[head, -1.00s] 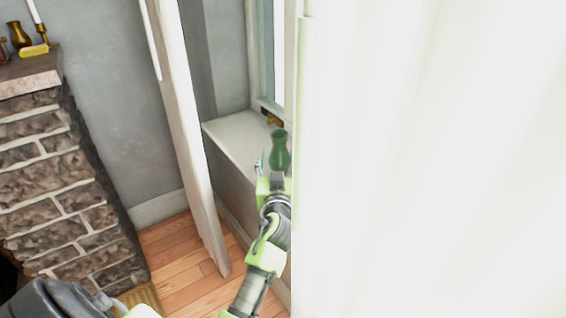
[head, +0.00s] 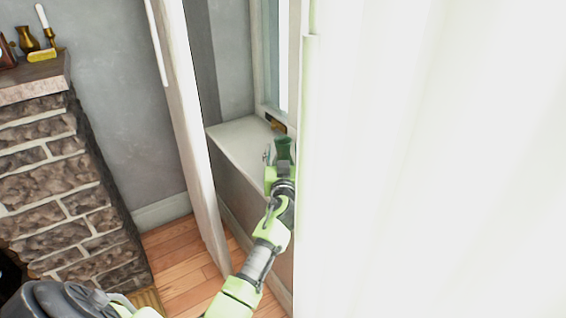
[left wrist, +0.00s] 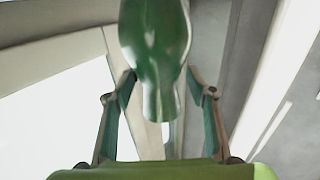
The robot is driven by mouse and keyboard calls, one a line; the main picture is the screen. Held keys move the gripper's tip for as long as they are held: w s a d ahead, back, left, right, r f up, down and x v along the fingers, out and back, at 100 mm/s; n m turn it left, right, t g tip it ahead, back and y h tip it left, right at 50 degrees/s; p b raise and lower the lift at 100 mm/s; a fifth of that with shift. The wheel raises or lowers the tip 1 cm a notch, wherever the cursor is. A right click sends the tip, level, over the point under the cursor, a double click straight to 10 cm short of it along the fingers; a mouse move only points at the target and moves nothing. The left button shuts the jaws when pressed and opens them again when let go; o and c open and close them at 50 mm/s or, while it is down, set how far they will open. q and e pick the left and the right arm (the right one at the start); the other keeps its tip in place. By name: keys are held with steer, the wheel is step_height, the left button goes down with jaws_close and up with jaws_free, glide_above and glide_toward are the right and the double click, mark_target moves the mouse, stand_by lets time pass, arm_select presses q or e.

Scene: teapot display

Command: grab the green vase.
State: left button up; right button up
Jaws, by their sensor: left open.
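The green vase (head: 284,148) stands on the window ledge (head: 232,135) in the head view, its lower part hidden by my left gripper (head: 276,165). In the left wrist view the glossy green vase (left wrist: 155,50) fills the top middle, its end reaching down between the fingers of my left gripper (left wrist: 160,85). The two fingers are spread, one on each side of the vase, with a gap showing at each side. My right gripper is not in view.
A white curtain (head: 430,160) fills the right side, close to my left arm. A white post (head: 190,130) stands left of the ledge. A stone fireplace (head: 60,180) with a brass vase (head: 27,40) and a candle is at the left. Wooden floor (head: 185,265) shows below.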

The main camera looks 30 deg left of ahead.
arm_select(q)
steer(key=shift+c, duration=0.2)
steer(key=c, duration=1.3)
jaws_close()
steer(key=shift+r, duration=0.1)
